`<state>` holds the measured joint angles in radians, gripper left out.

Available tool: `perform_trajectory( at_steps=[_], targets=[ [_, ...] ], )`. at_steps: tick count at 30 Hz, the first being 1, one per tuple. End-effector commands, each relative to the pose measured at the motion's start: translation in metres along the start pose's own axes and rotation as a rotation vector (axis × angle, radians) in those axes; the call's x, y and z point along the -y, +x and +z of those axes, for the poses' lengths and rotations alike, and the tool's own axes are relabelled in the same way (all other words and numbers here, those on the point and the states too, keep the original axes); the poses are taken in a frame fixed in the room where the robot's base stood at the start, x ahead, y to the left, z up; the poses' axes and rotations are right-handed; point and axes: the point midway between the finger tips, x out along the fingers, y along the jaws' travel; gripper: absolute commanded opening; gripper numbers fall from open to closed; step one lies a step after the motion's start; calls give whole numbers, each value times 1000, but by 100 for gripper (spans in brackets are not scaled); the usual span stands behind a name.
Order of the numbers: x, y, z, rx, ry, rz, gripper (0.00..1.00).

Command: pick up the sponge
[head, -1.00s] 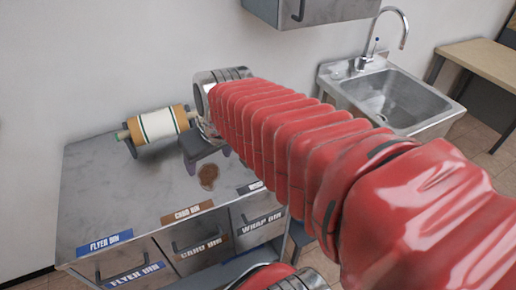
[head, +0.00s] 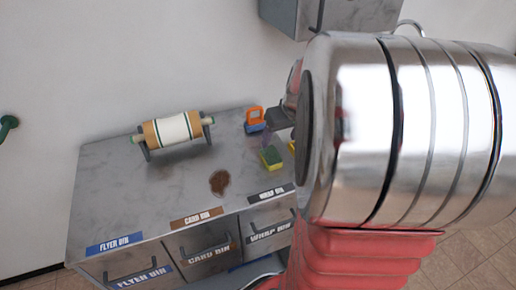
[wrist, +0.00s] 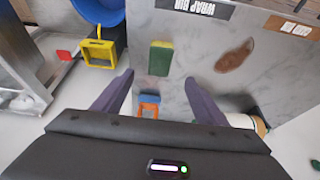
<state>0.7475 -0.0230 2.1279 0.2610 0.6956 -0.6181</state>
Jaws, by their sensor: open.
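The sponge (head: 271,158), a green and yellow block, lies on the grey counter (head: 120,190) near its right side, behind the wrap bin label. In the wrist view the sponge (wrist: 160,58) lies just beyond the fingertips, roughly centred between them. My gripper (wrist: 159,78) is open, with its two purple fingers spread and nothing held. It is above the counter. In the head view my arm hides most of the gripper and the counter's right end.
A blue and orange item (head: 255,120) stands behind the sponge. A yellow holder (wrist: 99,47) and a blue round container (wrist: 98,12) are left in the wrist view. A brown stain (head: 219,182) and a paper roll on a stand (head: 173,130) lie left of the sponge.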

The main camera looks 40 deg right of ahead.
Motion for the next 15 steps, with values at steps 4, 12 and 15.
perform_trajectory(
  at_steps=[4, 12, 15],
  targets=[
    [0, 0, 0, 0, 0, 0, 66],
    [1, 21, 0, 3, 0, -1, 66],
    [0, 35, 1, 3, -1, -1, 66]
  ],
)
